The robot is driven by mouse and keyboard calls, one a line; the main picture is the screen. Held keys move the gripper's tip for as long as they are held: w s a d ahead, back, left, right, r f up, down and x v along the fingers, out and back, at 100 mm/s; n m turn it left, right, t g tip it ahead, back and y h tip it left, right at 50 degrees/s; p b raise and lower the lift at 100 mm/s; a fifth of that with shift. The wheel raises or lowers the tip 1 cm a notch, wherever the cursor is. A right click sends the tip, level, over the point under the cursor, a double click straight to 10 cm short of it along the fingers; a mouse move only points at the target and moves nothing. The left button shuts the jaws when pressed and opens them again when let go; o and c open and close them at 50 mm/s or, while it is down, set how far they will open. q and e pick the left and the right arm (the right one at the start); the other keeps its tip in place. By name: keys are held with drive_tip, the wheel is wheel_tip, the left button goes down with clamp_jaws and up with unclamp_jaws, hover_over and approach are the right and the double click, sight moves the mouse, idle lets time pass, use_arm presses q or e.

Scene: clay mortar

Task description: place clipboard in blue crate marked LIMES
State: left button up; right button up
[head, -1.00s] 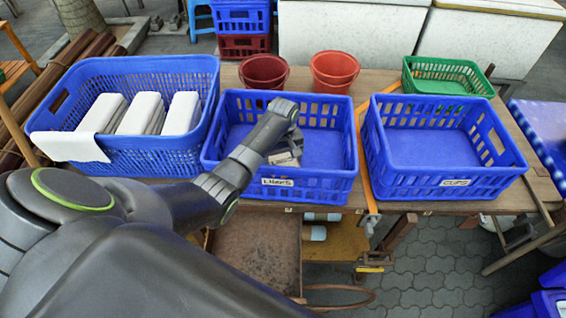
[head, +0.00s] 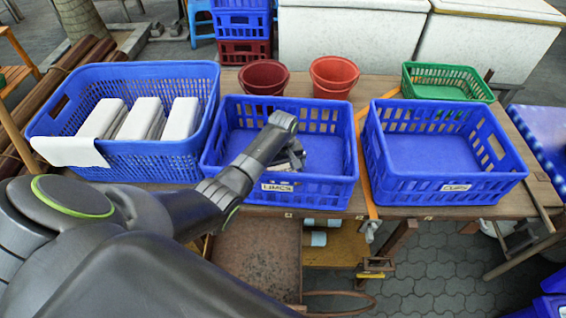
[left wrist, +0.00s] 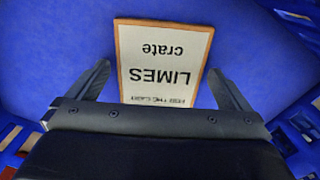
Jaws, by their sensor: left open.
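The blue crate marked LIMES (head: 325,192) stands in the middle of the table. My left gripper (head: 296,158) reaches down inside it. In the left wrist view the clipboard (left wrist: 162,55), a pale board with a brown edge and upside-down text reading LIMES crate, lies on the blue crate floor. My left gripper's fingers (left wrist: 158,72) are spread open on either side of it, and the gripper body covers its near end. In the head view the arm and gripper hide the clipboard. My right gripper is not in view.
A larger blue basket (head: 150,165) with white bundles and a cloth over its rim stands left. A blue crate marked CUPS (head: 400,190) is right, with a green basket (head: 447,97) behind. Red buckets (head: 264,78) and (head: 333,78) stand behind the LIMES crate.

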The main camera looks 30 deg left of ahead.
use_arm(q)
wheel_tip(320, 180, up, 12)
idle(0.5)
idle(0.3)
